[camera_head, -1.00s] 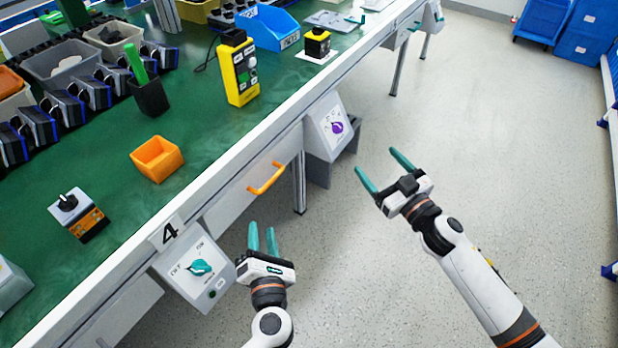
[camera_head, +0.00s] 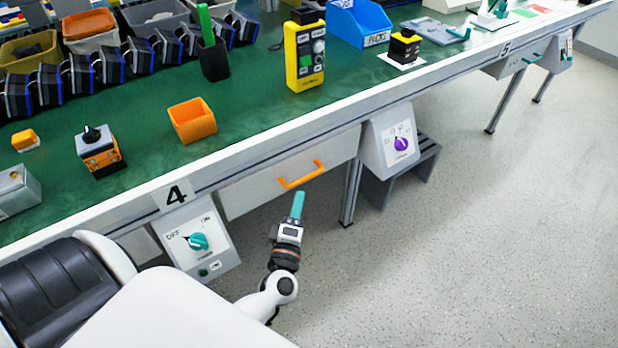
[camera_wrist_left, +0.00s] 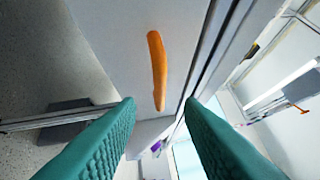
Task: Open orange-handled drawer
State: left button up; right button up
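The white drawer (camera_head: 257,190) sits under the front edge of the green-topped bench and looks closed. Its orange handle (camera_head: 301,175) is a bar on the drawer front. My left gripper (camera_head: 297,207) is just below and in front of the handle in the head view, with its teal fingers pointing up toward it. In the left wrist view the left gripper (camera_wrist_left: 160,105) has its two fingers spread apart, and the orange handle (camera_wrist_left: 158,70) stands ahead of them, not visibly touched. My right gripper is not in either current view.
A panel with a teal knob (camera_head: 198,241) hangs left of the drawer, and one with a purple knob (camera_head: 401,143) hangs right. A bench leg (camera_head: 350,190) stands close to the drawer's right end.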

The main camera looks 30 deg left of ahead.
aim_at(305, 178)
pick_arm(q)
jog(key=x, duration=0.8)
jog(key=shift+w, duration=0.1)
grip_shut()
